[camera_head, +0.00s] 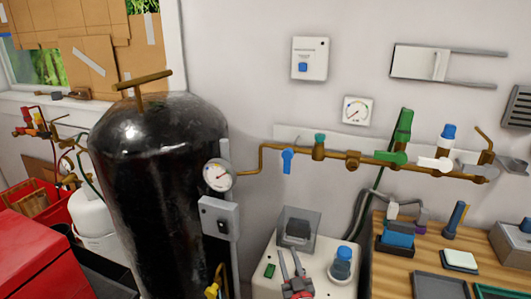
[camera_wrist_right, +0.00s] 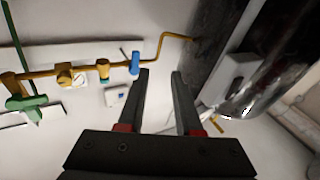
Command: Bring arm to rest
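My right gripper (camera_head: 289,256) shows at the bottom of the head view, in front of the white box on the bench. Its two dark fingers are apart, with nothing seen between them. In the right wrist view the gripper (camera_wrist_right: 161,74) is also open and empty, its fingertips near the wall pipe and tank only in the picture; how far off they are I cannot tell. A red part shows at the base of each finger. My left gripper is in neither view.
A large black tank (camera_head: 150,190) stands left of the right gripper. A brass pipe (camera_head: 353,160) with coloured valves runs along the wall. A white box (camera_head: 316,284) stands below it. A wooden bench (camera_head: 445,245) with small items is at right, a red cabinet (camera_head: 40,260) at left.

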